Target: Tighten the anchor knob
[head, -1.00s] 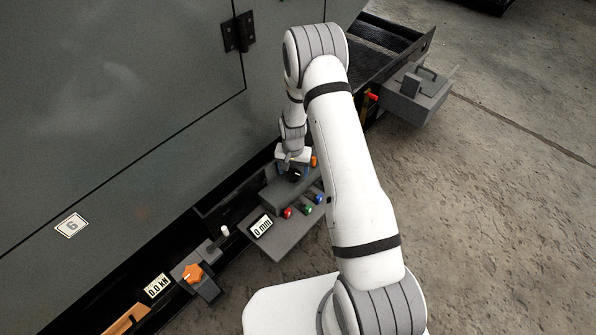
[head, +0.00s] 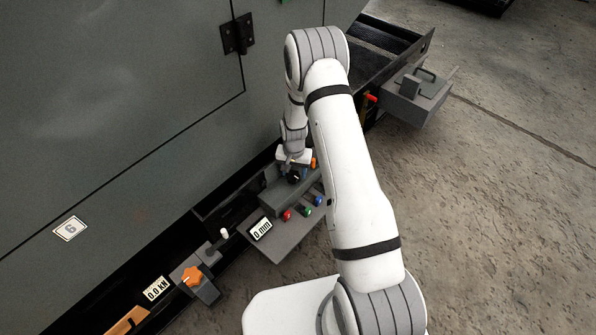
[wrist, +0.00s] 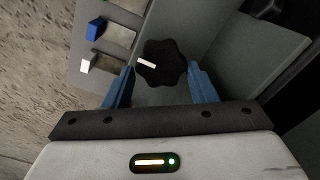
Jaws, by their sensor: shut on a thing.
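A black lobed knob (wrist: 162,63) with a white pointer line stands on a grey block. It also shows in the head view (head: 295,177), partly hidden under my gripper. My gripper (wrist: 162,82) has its two blue fingers on either side of this knob and is shut on it. An orange star-shaped knob (head: 192,276) sits on a grey bracket at the lower left, beside a display reading 0.0 kN (head: 156,289). My gripper is well away from it. No label shows which knob is the anchor knob.
A display reading 0 mm (head: 261,229) and red, green and blue buttons (head: 304,211) sit by the grey block. A white peg (head: 225,233) stands to the left. A large grey cabinet (head: 110,110) borders the left. A grey box (head: 416,94) juts out right. Concrete floor is clear at right.

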